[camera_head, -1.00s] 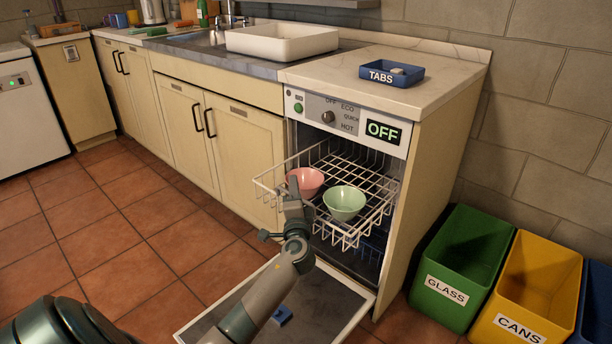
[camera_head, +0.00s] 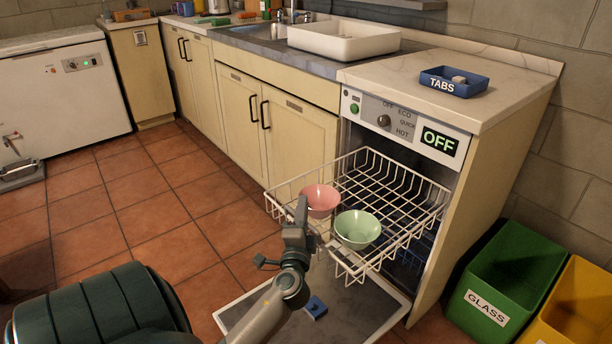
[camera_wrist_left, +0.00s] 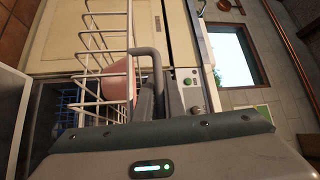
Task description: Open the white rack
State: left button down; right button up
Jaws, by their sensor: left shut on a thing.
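The white rack (camera_head: 398,196) is a wire basket pulled well out of the dishwasher front, over the lowered door (camera_head: 352,306). A pink bowl (camera_head: 320,199) and a green bowl (camera_head: 357,229) sit in its front part. My left gripper (camera_head: 301,212) is at the rack's front edge, shut on the rack. In the left wrist view the fingers (camera_wrist_left: 155,82) show beside the rack's white wires (camera_wrist_left: 92,72) and the pink bowl (camera_wrist_left: 122,82). The exact contact is partly hidden by the fingers. My right gripper is in neither view.
A blue thing (camera_head: 316,307) lies on the lowered door. A blue TABS tray (camera_head: 453,83) stands on the worktop above. A green GLASS bin (camera_head: 508,274) and a yellow CANS bin (camera_head: 577,303) stand right of the dishwasher. The tiled floor at left is clear.

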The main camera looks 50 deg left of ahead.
pick_arm(q)
jog(key=c, duration=2.1)
grip_release()
jog(key=shift+d, duration=0.1)
